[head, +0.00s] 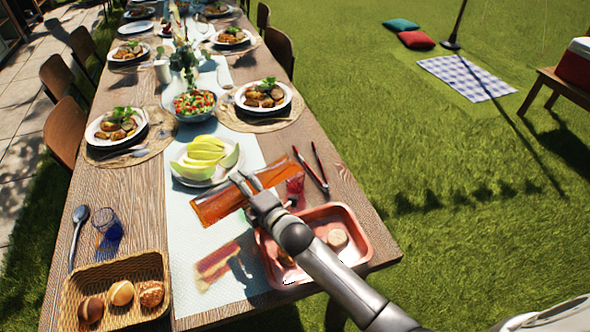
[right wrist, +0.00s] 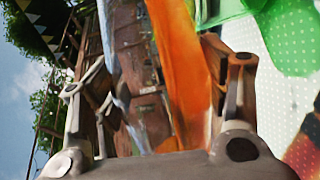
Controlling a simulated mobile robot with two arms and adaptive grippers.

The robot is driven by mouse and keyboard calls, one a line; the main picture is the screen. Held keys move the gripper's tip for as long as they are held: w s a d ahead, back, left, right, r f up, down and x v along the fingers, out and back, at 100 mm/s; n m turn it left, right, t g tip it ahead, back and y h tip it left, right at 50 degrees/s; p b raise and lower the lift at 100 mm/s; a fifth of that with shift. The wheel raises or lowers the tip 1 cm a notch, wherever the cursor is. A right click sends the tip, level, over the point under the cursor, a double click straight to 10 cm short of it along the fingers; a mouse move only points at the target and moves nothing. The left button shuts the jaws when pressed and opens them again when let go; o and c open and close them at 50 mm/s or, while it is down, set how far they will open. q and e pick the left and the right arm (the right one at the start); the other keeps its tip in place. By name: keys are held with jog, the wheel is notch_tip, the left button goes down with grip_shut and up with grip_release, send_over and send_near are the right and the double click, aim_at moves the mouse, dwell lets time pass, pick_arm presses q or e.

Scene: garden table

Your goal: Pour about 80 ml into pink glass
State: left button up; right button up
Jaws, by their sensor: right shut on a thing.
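My right gripper (head: 245,184) is shut on a clear carafe of orange liquid (head: 212,208). The carafe is tilted far over, nearly level, with one end to the left and the other toward the pink glass (head: 295,185). The glass stands just right of the carafe, near the table's right side; my gripper and arm hide part of that area. I cannot tell whether liquid is flowing or how much is in the glass. In the right wrist view the orange carafe (right wrist: 180,75) runs between my two fingers. My left gripper is not in view.
A pink tray (head: 352,216) with bread lies under my right forearm. A plate of melon slices (head: 206,158) is behind the carafe. A blue glass (head: 107,223), a spoon (head: 77,232) and a bread basket (head: 150,268) are at left.

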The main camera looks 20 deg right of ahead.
jog(key=shift+w+d+r+m+p, duration=0.15)
jog(key=shift+r+m+p, duration=0.45)
jog(key=shift+r+p, duration=0.45)
dwell(2.0)
jog(key=shift+w, duration=0.1)
